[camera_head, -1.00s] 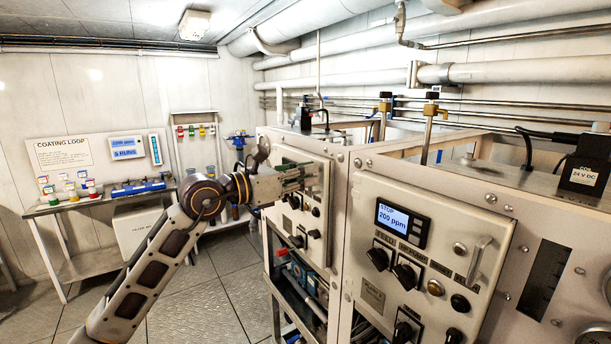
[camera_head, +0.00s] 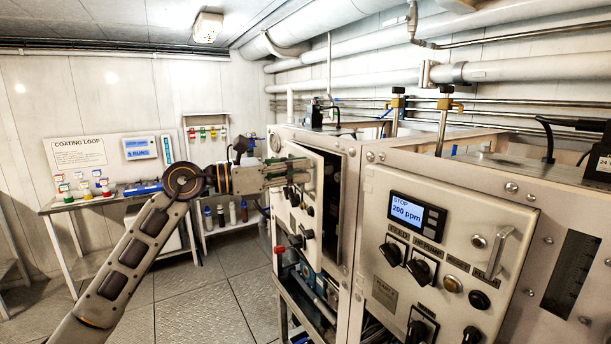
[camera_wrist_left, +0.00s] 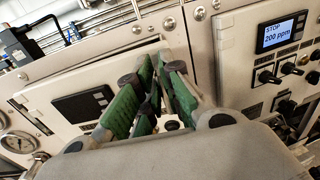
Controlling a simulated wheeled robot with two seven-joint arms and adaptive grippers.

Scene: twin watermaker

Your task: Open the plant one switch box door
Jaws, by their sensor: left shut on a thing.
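The far switch box door (camera_head: 298,212) is a pale panel with dark knobs. It stands ajar, with a dark gap along its right edge. My left gripper (camera_head: 300,172) is at the upper part of this door, shut on its handle, which the fingers hide. In the left wrist view the green-padded fingers (camera_wrist_left: 150,95) close together in front of the door panel, beside its dark display window (camera_wrist_left: 83,106). My right gripper is not in view.
The near switch box (camera_head: 450,240), with a "STOP 200 ppm" display (camera_head: 417,214) and a bare handle (camera_head: 497,251), stands shut at right. A coating loop bench (camera_head: 110,197) stands at the back left. Floor between is free.

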